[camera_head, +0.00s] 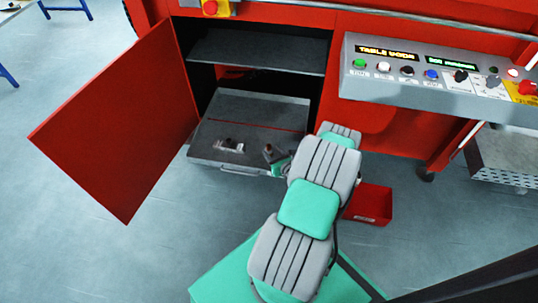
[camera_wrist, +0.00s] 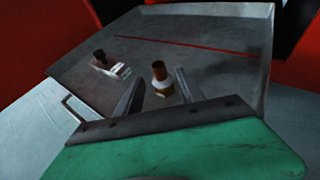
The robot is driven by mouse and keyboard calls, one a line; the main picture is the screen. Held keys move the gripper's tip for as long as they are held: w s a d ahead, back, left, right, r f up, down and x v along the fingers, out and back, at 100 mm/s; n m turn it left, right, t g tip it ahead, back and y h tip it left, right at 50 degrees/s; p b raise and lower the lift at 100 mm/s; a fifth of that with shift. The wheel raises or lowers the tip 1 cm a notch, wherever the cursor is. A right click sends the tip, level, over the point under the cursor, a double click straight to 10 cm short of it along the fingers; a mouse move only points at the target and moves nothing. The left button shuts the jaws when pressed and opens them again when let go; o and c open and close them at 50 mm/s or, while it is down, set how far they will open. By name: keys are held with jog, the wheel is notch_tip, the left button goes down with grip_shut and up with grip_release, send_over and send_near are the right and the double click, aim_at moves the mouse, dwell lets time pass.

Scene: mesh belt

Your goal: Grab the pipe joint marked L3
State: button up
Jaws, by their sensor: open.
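A pipe joint (camera_wrist: 159,72) with a brown upper part and a pale base stands on the grey drawer tray (camera_wrist: 210,60). In the wrist view it shows between my open fingers, apart from both. My gripper (camera_wrist: 158,84) is open and empty, low over the tray's front part. A second piece, dark on top with a white part (camera_wrist: 118,70), sits to the left on the tray. In the head view the brown-topped joint (camera_head: 268,149) and the other piece (camera_head: 230,145) show small, and my arm partly covers the gripper. No L3 mark is readable.
The tray (camera_head: 255,105) is pulled out of a red cabinet, under a dark shelf (camera_head: 258,50). The red door (camera_head: 125,120) stands open at left. A red bin (camera_head: 370,204) is on the floor to the right. A control panel (camera_head: 430,75) juts out at upper right.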

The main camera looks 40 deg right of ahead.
aim_at(270, 150)
jog(key=b+x, duration=0.1)
jog(key=x, duration=0.1)
jog(key=b+x, duration=0.1)
jog(key=x, duration=0.1)
jog(key=shift+w+f, duration=0.15)
jog(key=shift+f, duration=0.3)
jog(key=shift+w+d, duration=0.1)
jog(key=shift+w, duration=0.15)
jog(key=shift+c, duration=0.6)
grip_shut()
jog(key=shift+r, duration=0.1)
